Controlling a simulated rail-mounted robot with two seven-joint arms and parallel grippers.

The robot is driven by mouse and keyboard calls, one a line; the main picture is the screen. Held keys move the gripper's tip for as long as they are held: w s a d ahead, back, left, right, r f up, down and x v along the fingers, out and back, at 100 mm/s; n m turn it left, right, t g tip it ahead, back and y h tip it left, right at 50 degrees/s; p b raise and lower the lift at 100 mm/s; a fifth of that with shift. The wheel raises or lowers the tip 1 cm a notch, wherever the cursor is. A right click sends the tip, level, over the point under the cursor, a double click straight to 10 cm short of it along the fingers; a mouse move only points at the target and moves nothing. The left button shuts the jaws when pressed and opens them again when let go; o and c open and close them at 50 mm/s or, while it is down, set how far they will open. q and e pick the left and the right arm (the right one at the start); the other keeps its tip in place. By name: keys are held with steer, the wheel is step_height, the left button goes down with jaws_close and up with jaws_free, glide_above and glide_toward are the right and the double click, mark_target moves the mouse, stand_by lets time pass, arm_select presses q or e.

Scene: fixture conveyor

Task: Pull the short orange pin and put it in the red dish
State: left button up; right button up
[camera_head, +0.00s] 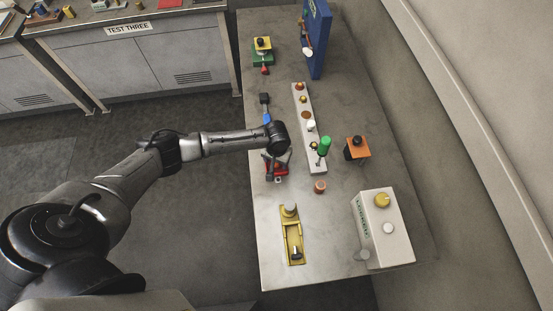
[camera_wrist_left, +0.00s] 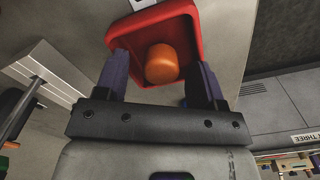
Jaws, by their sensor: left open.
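The red dish (camera_head: 270,172) sits on the grey table under my left gripper (camera_head: 277,160). In the left wrist view the red dish (camera_wrist_left: 195,33) lies just past the fingertips, and a short orange pin (camera_wrist_left: 161,64) is inside it, round end showing. My left gripper (camera_wrist_left: 157,75) is open, with its fingers apart on either side of the pin; I cannot tell whether they touch the dish. In the head view the gripper hides most of the dish and the pin. My right gripper is not in view.
A long pale block (camera_head: 318,162) with several coloured knobs stands right of the dish. A green handle (camera_head: 325,145), a brown-orange cylinder (camera_head: 320,187), an orange box (camera_head: 358,149), a yellow fixture (camera_head: 292,240) and a white box (camera_head: 378,235) stand nearby. A blue panel (camera_head: 318,40) rises at the back.

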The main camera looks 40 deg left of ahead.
arm_select(q)
step_height(320, 180, up, 13)
steer(key=p, duration=0.1)
steer(key=s+d+f+m+t+h, duration=0.1)
steer(key=s+d+f+m, duration=0.15)
steer(key=s+d, duration=0.4)
steer(key=s+d+f+m+t+h, duration=0.1)
steer(key=s+d+m, duration=0.2)
steer(key=s+d, duration=0.35)
steer(key=s+a+r+y, duration=0.1)
steer(key=s+a, duration=0.1)
steer(key=s, duration=0.4)
steer(key=s+a+r+t, duration=0.1)
steer(key=s+a, duration=0.2)
steer(key=s, duration=0.4)
steer(key=shift+s+r+t+y, duration=0.15)
steer(key=shift+s+t+y, duration=0.15)
steer(key=shift+y, duration=0.1)
